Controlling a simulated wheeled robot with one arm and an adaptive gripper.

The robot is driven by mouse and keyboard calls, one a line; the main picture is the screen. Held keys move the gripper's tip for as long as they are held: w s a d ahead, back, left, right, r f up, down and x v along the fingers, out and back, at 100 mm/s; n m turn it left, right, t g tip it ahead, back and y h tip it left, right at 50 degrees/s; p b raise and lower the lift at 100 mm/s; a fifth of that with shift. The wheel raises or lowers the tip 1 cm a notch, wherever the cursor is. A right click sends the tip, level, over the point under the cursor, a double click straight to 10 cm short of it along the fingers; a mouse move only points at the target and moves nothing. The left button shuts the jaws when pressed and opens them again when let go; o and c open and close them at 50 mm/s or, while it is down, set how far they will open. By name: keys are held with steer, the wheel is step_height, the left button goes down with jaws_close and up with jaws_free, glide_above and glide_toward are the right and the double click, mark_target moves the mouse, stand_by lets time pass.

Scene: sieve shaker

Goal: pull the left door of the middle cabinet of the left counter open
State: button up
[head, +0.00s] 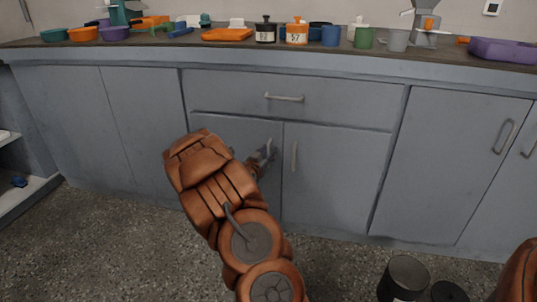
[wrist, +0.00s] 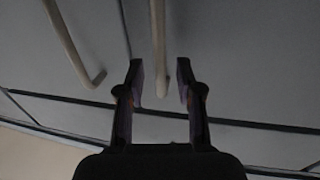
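The left door (head: 240,129) of the middle cabinet is a grey-blue panel below the wide drawer. It looks shut, and my arm covers much of it. Its pale upright bar handle (head: 270,145) is partly hidden by my gripper (head: 264,154) in the head view. In the wrist view, which appears upside down, that handle (wrist: 158,45) runs between the two fingers of my gripper (wrist: 160,78). The fingers are apart, one on each side of the bar, with gaps visible. The right door (head: 335,170) is shut, with its own handle (head: 294,157), also seen in the wrist view (wrist: 72,45).
The drawer (head: 320,105) above is shut. Cups, bowls and trays line the countertop (head: 160,39). Dark cylinders (head: 404,277) stand on the floor at lower right. The speckled floor (head: 110,240) at left is clear. An open shelf (head: 25,196) stands at far left.

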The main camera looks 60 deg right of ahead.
steer(key=shift+w+d, duration=0.1)
steer(key=shift+d, duration=0.35)
steer(key=shift+c, duration=0.2)
jaws_close()
stand_by(0.4)
